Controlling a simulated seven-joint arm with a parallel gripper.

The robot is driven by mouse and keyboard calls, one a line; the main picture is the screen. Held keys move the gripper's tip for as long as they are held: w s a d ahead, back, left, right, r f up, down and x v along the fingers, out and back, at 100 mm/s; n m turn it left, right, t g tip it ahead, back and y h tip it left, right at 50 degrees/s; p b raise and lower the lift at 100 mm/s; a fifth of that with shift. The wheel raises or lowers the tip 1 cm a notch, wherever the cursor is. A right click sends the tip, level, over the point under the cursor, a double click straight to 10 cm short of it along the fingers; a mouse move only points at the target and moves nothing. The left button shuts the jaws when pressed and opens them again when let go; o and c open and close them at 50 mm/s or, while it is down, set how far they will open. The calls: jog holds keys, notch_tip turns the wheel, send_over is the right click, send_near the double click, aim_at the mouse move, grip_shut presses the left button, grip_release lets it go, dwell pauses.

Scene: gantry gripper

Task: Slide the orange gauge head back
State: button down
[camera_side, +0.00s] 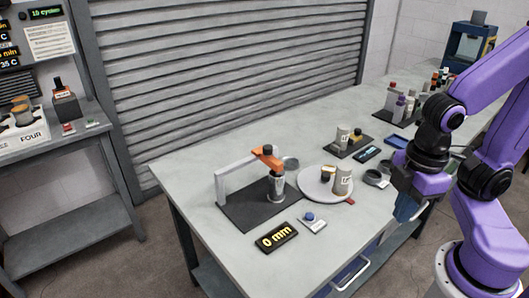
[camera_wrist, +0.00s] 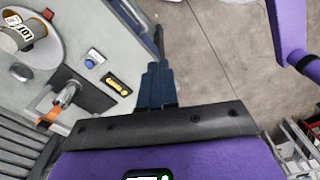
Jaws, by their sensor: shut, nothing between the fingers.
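The orange gauge head (camera_side: 267,158) sits on a pale grey bridge frame (camera_side: 222,188) at the left of the table. A silver cylinder (camera_side: 276,187) stands beneath it on a dark base plate (camera_side: 242,212). The orange head also shows at the lower left of the wrist view (camera_wrist: 49,117), beside the silver cylinder. My gripper (camera_side: 405,212) is at the right, beyond the table's front edge, pointing down and well apart from the gauge. In the wrist view my dark blue fingers (camera_wrist: 156,82) are together and empty.
A display reading "0 mm" (camera_side: 277,237) and a blue button (camera_side: 309,217) lie in front of the gauge. A round white plate (camera_side: 312,190) carrying a labelled cylinder (camera_side: 342,181) stands between the gauge and my gripper. Several small items crowd the back right.

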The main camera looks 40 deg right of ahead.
jog(key=c, duration=1.8)
grip_release()
jog(key=o, duration=0.5)
jog(key=shift+a, duration=0.1)
jog(key=o, duration=0.5)
jog(key=shift+w+a+f, duration=0.25)
jog(key=shift+w, duration=0.05)
jog(key=w+a+f+m+t+y, duration=0.3)
jog(key=w+a+f, duration=0.2)
jog(key=w+a, duration=0.3)
jog(key=m+t, duration=0.7)
jog(key=t, duration=0.7)
send_near(272, 149)
jog(key=shift+w+a+f, duration=0.1)
jog(key=shift+w+a, duration=0.25)
jog(key=shift+w, duration=1.55)
jog(key=shift+w+a+f, duration=0.1)
jog(key=shift+w+a, duration=0.3)
jog(key=shift+w, duration=1.55)
jog(key=shift+w+a, duration=0.35)
jog(key=shift+w, duration=1.55)
